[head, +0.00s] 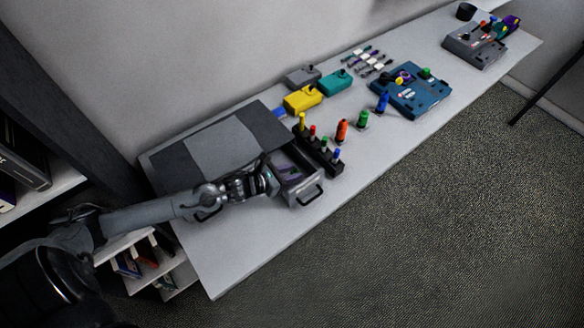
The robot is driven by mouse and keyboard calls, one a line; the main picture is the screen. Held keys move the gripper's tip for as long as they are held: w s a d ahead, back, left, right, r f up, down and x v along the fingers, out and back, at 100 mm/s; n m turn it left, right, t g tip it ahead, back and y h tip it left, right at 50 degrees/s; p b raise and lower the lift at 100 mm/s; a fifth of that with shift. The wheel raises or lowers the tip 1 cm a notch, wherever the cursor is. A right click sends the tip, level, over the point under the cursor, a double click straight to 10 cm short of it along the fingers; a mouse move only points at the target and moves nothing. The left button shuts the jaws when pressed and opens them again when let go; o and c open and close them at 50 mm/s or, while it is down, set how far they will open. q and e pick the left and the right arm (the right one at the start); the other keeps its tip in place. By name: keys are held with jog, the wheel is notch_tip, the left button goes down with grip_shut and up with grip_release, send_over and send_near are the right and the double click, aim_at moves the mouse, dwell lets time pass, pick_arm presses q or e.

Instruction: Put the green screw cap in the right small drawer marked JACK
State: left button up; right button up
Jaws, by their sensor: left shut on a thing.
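My left gripper (272,180) reaches in from the left and is shut at the left edge of a pulled-out small drawer (312,183). What it holds is too small and dark to make out. The drawer is the right one of a grey cabinet (215,145); a purple thing shows inside it. Its marking cannot be read. A green upright piece (362,119) with a dark base stands on the table. A smaller green piece is in the black rack (318,150). I cannot tell whether either is the screw cap. My right gripper is not in view.
Orange (341,130) and blue (383,101) upright pieces stand on the table (262,240). Yellow (302,99), teal (336,82) and grey boxes stand behind. A blue device (425,98) and a grey device (474,47) are farther right. The table's front strip is clear.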

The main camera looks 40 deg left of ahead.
pick_arm(q)
jog(key=shift+f, duration=0.2)
jog(key=shift+f+b, duration=0.5)
jog(key=shift+f, duration=0.05)
jog(key=o, duration=1)
jog(key=shift+f, duration=0.1)
